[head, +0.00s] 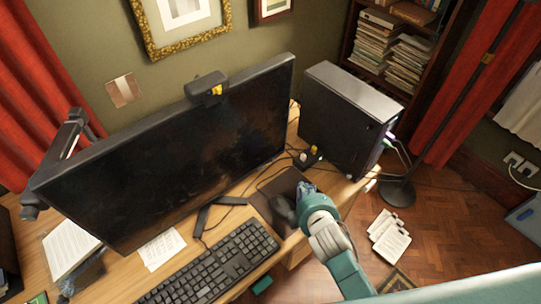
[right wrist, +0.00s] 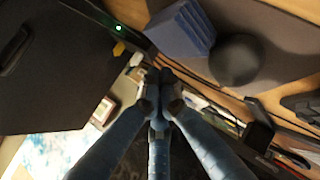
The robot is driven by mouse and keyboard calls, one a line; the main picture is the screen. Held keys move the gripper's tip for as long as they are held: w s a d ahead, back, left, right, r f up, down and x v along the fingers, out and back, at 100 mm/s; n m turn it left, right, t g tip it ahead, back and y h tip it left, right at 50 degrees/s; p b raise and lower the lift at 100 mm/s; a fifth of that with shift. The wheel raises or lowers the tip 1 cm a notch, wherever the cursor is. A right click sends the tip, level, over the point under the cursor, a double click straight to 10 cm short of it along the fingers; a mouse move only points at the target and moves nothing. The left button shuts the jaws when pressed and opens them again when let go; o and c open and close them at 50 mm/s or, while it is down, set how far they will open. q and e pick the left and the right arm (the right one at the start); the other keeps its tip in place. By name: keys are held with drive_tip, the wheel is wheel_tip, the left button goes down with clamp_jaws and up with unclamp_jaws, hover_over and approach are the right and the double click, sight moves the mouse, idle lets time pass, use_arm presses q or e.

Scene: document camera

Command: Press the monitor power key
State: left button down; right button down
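The monitor (head: 170,160) is a wide black screen on a dark stand, angled across the desk, and its screen is dark. I cannot make out its power key in the head view. My right gripper (head: 306,188) is over the mouse pad, to the right of the monitor's lower right corner and apart from it. In the right wrist view its fingers (right wrist: 161,76) meet at the tips with nothing between them. A small green light (right wrist: 118,28) glows on a dark edge there; I cannot tell which device it belongs to. My left gripper is not in view.
A black computer tower (head: 345,125) stands right of the monitor, with small objects and cables between them. A mouse (head: 284,210) lies by my right gripper. A keyboard (head: 215,268) lies in front of the monitor. Papers (head: 72,246) lie at the left.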

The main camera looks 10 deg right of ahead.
sight(275, 159)
drive_tip(key=shift+w+a+r+n, duration=0.15)
drive_tip(key=shift+w+a+n, duration=0.15)
drive_tip(key=shift+w+n, duration=0.15)
drive_tip(key=shift+a, duration=0.1)
drive_tip(key=shift+w, duration=0.1)
drive_tip(key=shift+w+a+b, duration=0.3)
drive_tip(key=shift+w+b, duration=0.05)
drive_tip(key=shift+w, duration=0.1)
drive_tip(key=w+a, duration=0.1)
drive_tip(key=w+a+b, duration=0.1)
drive_tip(key=w, duration=0.1)
drive_tip(key=w+a+b, duration=0.1)
drive_tip(key=shift+w+a+r, duration=0.1)
drive_tip(key=shift+w, duration=0.3)
drive_tip(key=shift+w+a, duration=0.55)
drive_tip(key=shift+w, duration=0.2)
drive_tip(key=shift+w+r, duration=0.15)
drive_tip(key=shift+w+a, duration=0.2)
